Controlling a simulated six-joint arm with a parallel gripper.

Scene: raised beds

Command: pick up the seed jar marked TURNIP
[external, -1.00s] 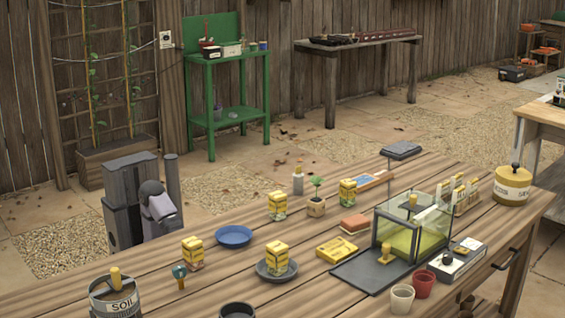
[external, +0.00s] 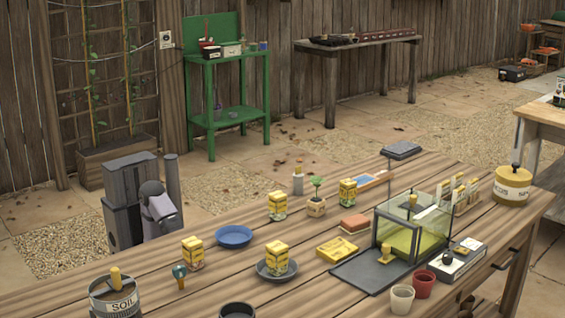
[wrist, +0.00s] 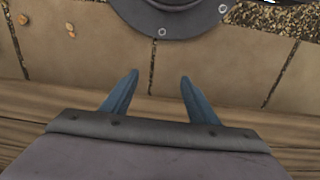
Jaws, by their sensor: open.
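Several small jars with yellow lids and labels stand on the wooden table in the external view. One is at the front left (external: 192,254), one stands on a dark saucer (external: 277,258), one is farther back (external: 277,206), and one is at the back right (external: 347,192). The lettering is too small to read, so I cannot tell which is marked TURNIP. My gripper (wrist: 158,84) is open and empty in the wrist view, over the table edge and paving, with no jar between its fingers. My folded arm is beyond the table's far edge in the external view.
A blue plate (external: 234,236), a potted seedling (external: 316,206) and a yellow box (external: 337,248) lie among the jars. A glass case (external: 440,215) stands to the right, with pots (external: 402,298) before it. A soil tin (external: 115,302) is front left.

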